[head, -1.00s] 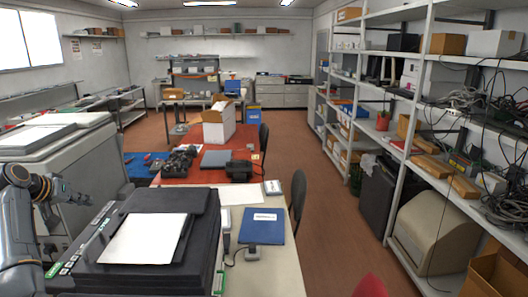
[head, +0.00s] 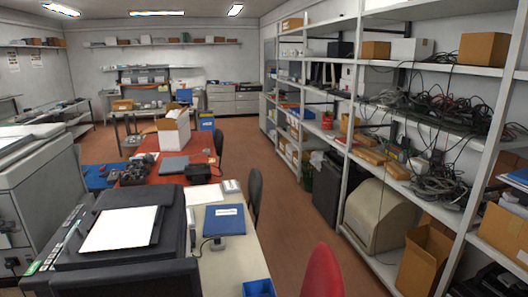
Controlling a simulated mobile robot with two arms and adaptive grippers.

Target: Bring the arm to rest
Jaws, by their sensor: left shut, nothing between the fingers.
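Only a small dark part of what looks like my left gripper (head: 8,242) shows at the left edge of the head view, low beside the grey copier (head: 40,190). It is shut and empty, and most of that arm is outside the picture. My right gripper is not in view. No object is seen held.
A black printer (head: 172,222) with a white sheet (head: 120,228) stands at the front left. A blue folder (head: 224,221) lies on the pale desk (head: 232,268). A red chair (head: 323,272) stands at the front. Shelves (head: 349,160) line the right; the brown aisle floor (head: 285,215) is clear.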

